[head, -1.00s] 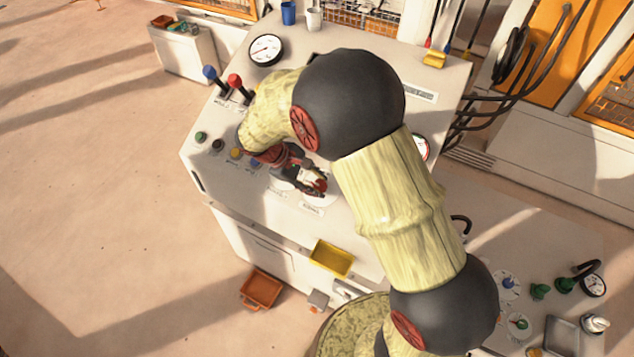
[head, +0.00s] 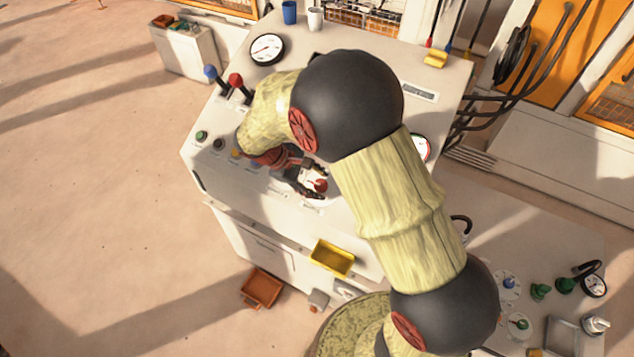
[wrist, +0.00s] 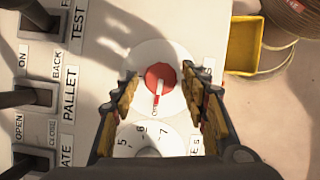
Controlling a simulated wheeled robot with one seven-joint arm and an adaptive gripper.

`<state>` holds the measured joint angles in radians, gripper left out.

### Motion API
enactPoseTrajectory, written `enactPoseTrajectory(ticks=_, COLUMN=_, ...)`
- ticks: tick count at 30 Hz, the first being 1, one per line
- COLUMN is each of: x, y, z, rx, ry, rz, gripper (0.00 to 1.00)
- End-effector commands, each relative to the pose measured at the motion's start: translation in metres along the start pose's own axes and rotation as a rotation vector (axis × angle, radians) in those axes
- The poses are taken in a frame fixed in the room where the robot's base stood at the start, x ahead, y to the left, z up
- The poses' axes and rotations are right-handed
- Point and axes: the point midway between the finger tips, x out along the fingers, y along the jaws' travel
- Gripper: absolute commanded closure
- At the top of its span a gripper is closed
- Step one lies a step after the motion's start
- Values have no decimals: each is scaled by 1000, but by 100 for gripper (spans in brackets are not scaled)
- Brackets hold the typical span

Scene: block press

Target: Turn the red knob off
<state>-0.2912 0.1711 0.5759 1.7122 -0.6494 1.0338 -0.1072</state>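The red knob (wrist: 160,76) sits on a round white dial plate (wrist: 144,54) on the console. It also shows in the head view (head: 319,185). Its red and white pointer (wrist: 157,96) points down in the wrist view, toward a small label too blurred to read. My gripper (wrist: 159,84) is open, with one finger on each side of the knob and a visible gap to it on both sides. In the head view my gripper (head: 318,181) is low over the console's front part, and my arm hides some of the panel.
A numbered dial (wrist: 148,140) lies close below the knob in the wrist view. Black levers (wrist: 30,97) labelled TEST, PALLET and GATE stand to the left. A yellow bin (wrist: 243,46) is at the upper right. Blue and red levers (head: 236,82) rise behind the gripper.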

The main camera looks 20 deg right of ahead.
Motion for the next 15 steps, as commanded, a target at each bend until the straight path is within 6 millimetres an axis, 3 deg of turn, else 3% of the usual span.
enactPoseTrajectory(ticks=10, x=-1, y=0, z=0, rx=0, ry=0, rz=0, gripper=51)
enactPoseTrajectory(ticks=15, x=-16, y=0, z=-1, rx=1, ry=1, rz=1, gripper=51)
